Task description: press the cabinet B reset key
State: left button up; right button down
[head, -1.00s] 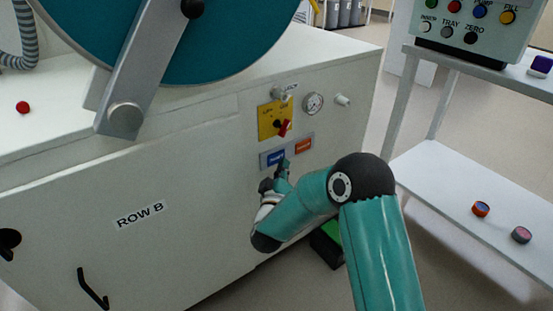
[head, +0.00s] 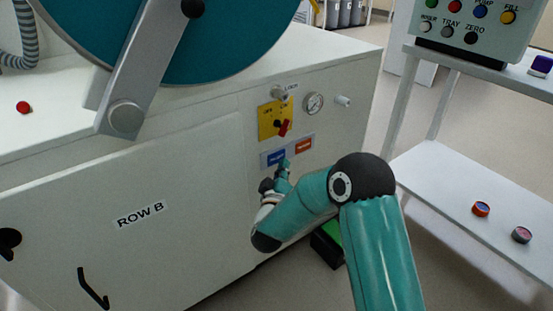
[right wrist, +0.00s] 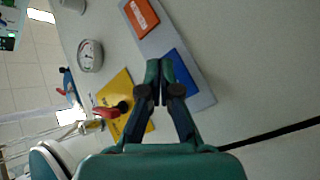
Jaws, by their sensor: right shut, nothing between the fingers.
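The white cabinet marked ROW B (head: 190,185) carries a small plate with two keys, a blue key (head: 275,157) and an orange key (head: 304,145). Their lettering is too small to read. In the right wrist view the blue key (right wrist: 182,75) and the orange key (right wrist: 141,15) sit on the grey plate. My right gripper (head: 284,164) is shut and empty, just in front of the blue key. Its fingertips (right wrist: 160,66) overlap the blue key's edge in the wrist view; I cannot tell whether they touch it. My left gripper is not in view.
Beside the plate are a yellow panel with a red rotary switch (head: 284,129), a gauge (head: 313,103) and a white knob (head: 342,100). A white shelf unit (head: 465,185) with a button box (head: 470,50) stands at the right.

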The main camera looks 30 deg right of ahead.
jog(key=shift+w, duration=0.15)
jog(key=shift+w, duration=0.25)
jog(key=shift+w, duration=0.4)
dwell(0.9)
jog(key=shift+s, duration=0.85)
jog(key=shift+s+d+b, duration=0.2)
jog(key=shift+s+b, duration=0.25)
jog(key=shift+s, duration=2.05)
